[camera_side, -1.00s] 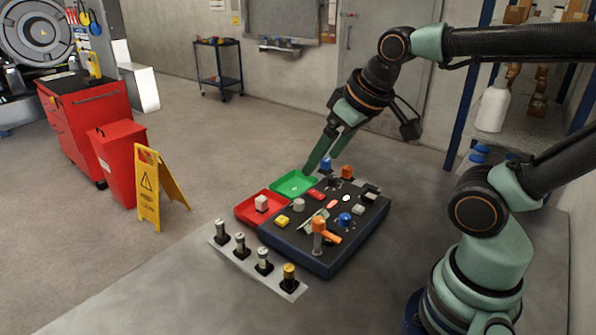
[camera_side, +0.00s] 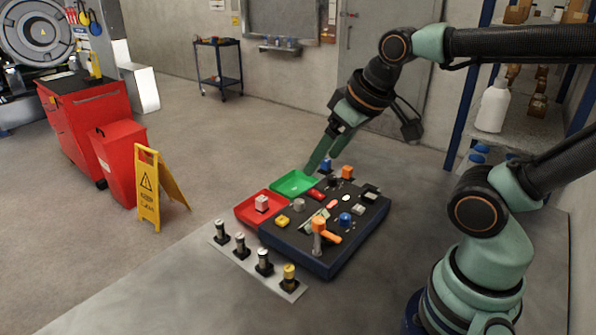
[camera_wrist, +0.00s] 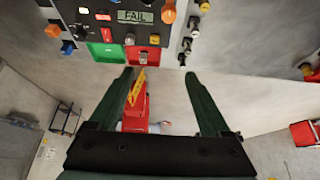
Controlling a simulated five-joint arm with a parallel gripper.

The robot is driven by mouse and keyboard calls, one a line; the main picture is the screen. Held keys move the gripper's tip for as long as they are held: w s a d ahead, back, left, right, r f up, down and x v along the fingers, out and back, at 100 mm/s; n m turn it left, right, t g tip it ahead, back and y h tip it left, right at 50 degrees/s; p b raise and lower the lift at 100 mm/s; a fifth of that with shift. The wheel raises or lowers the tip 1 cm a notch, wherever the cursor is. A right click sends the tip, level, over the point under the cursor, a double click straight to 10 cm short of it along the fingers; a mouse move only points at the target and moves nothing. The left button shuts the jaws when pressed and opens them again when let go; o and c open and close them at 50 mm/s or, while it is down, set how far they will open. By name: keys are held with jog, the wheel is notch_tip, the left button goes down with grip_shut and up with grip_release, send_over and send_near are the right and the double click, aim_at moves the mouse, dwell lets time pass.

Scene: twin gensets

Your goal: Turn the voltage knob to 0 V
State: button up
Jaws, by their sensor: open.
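A dark control panel (camera_side: 292,241) with several knobs and switches lies on the bench in the side view, and its near edge shows at the top of the wrist view. On it are a round grey knob (camera_side: 299,204), a blue knob (camera_side: 345,219) and an orange handle (camera_side: 319,227). I cannot read which one is the voltage knob. A small display (camera_wrist: 135,16) reads FAIL in the wrist view. My gripper (camera_side: 309,168) is open and empty, reaching down near the green tray, apart from the knobs. Its two fingers (camera_wrist: 166,77) stand wide apart in the wrist view.
A green tray (camera_side: 284,187) and a red tray (camera_side: 244,213) holding a pale block adjoin the panel. A plate with several upright plugs (camera_side: 240,252) lies in front. A yellow floor sign (camera_side: 149,186) and red cabinets (camera_side: 83,128) stand at left. The floor between is clear.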

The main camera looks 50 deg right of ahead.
jog(key=shift+d, duration=0.1)
jog(key=shift+c, duration=0.6)
jog(key=m+g, duration=0.6)
jog(key=m, duration=1.2)
send_near(345, 216)
jog(key=f, duration=0.9)
jog(key=shift+s, duration=0.2)
grip_shut()
